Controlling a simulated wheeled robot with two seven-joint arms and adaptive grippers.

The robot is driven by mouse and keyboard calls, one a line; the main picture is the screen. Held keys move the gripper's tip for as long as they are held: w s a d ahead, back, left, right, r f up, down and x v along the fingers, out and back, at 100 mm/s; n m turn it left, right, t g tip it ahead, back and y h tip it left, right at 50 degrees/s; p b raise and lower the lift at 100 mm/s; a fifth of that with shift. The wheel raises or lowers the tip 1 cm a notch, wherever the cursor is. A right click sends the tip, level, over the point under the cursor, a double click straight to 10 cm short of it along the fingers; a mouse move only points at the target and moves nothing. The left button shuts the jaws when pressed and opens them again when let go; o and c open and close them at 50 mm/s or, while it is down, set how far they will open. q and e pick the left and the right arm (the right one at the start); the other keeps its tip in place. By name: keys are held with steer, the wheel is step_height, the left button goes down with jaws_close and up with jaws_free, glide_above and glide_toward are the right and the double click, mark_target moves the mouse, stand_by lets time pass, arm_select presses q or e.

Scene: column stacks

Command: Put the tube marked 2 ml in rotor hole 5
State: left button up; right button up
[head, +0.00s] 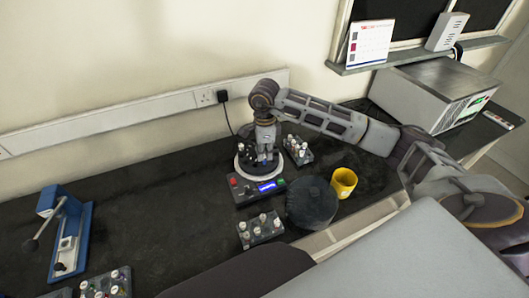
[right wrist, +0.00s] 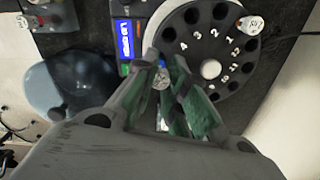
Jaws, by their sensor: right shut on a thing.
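The centrifuge rotor (right wrist: 232,68) is a dark disc with a ring of numbered holes and a pale centre knob; several holes look empty. In the head view the centrifuge (head: 242,172) stands mid-bench, partly hidden by my right gripper (head: 265,152), which points down over it. In the right wrist view my right gripper (right wrist: 163,82) is shut on a small tube (right wrist: 163,75), whose pale top shows between the fingertips at the rotor's left edge. I cannot read its mark or tell its height over the rotor. Hole 5's number is not clearly readable. My left gripper is not in view.
Tube racks stand right of the centrifuge (head: 303,157), in front of it (head: 262,238) and front left (head: 119,291). A blue device (head: 67,235) stands left; the bench between is clear.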

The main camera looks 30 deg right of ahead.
steer(key=shift+f+b, duration=0.35)
steer(key=shift+b, duration=0.15)
stand_by(1.0)
steer(key=shift+f+b, duration=1.1)
steer(key=shift+f, duration=0.35)
stand_by(0.7)
steer(key=o, duration=1)
steer(key=shift+r, duration=0.2)
steer(key=shift+r+p, duration=1.55)
steer(key=shift+r, duration=1.3)
